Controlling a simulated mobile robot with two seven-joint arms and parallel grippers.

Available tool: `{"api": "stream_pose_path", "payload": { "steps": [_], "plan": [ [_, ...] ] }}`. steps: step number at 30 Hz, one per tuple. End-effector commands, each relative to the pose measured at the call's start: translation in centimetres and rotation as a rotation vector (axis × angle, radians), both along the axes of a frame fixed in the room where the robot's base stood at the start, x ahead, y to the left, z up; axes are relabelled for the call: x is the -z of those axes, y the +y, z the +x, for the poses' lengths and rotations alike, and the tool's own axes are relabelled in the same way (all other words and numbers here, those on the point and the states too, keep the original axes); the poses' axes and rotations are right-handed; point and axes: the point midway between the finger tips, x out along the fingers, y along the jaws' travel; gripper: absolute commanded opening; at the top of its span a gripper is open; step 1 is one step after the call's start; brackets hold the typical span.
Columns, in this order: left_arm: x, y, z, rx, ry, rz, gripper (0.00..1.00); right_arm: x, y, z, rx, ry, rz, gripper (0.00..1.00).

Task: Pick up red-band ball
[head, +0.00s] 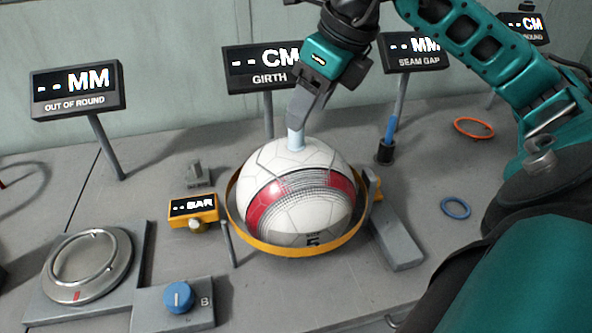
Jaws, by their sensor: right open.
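The red-band ball (290,165) is white with panel seams, a red band and a dark patterned strip around its middle. It sits in a yellow ring (298,250) near the centre of the bench. My right gripper (298,132) points down at the top of the ball from above. Its pale tip is at or very near the ball's upper surface; I cannot tell if it touches. The gripper is open, and the far finger is largely hidden. My left gripper is not in view.
Display signs stand along the back, including the girth sign (262,68). A round metal gauge (128,252) and a blue knob (178,297) are at left front. A grey block (398,240) is right of the ball. A blue ring (455,208) and an orange ring (474,128) lie farther right.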

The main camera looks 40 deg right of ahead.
Motion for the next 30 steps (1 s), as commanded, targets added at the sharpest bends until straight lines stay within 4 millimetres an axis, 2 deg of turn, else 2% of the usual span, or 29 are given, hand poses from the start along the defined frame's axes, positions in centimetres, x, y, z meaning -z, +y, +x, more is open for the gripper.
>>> {"api": "stream_pose_path", "payload": {
  "steps": [10, 20, 30],
  "plan": [
    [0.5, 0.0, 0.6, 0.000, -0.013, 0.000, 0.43, 4.2, 0.6, 1.7, -0.002, 0.004, 0.001, 0.57],
    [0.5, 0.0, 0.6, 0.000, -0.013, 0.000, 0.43, 4.8, 0.6, 2.1, 0.000, 0.001, 0.001, 0.57],
    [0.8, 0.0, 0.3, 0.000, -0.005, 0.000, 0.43, 4.8, 0.6, 2.0, 0.000, 0.001, 0.000, 0.24]
  ]
}}
